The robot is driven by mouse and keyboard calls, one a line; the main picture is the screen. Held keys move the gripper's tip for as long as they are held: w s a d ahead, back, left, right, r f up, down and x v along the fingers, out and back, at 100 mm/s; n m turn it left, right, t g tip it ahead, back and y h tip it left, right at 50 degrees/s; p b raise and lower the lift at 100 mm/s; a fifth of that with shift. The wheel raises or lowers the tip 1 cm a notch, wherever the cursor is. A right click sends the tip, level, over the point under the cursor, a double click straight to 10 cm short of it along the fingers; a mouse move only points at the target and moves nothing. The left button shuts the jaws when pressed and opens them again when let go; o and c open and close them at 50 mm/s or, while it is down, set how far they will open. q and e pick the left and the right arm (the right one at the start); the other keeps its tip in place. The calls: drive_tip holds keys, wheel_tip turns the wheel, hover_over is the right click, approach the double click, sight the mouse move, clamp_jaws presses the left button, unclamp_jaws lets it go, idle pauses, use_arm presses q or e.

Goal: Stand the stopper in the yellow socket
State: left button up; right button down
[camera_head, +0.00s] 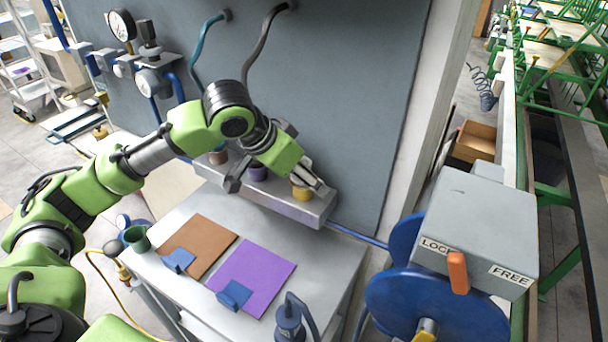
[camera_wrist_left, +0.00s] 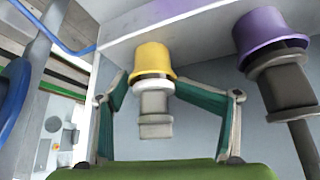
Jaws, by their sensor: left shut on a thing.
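The yellow socket (camera_head: 302,194) stands at the right end of a grey ledge on the wall, and shows at the middle of the left wrist view (camera_wrist_left: 150,50). My left gripper (camera_head: 318,185) is over it, with its fingertips (camera_wrist_left: 154,82) closed on the grey stopper (camera_wrist_left: 155,105). The stopper is in line with the socket, its white collar close against the yellow rim. I cannot tell how deep the stopper sits. In the head view the gripper mostly hides the stopper. My right gripper is not in view.
A purple socket (camera_wrist_left: 268,32) with a dark grey piece in its mouth stands beside the yellow one. A brown socket (camera_head: 218,157) is further left. Below, the table holds a brown mat (camera_head: 205,240), a purple mat (camera_head: 262,277) and blue blocks. A grey LOCK/FREE box (camera_head: 480,220) stands right.

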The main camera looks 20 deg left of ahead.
use_arm(q)
drive_tip(key=v, duration=1.2)
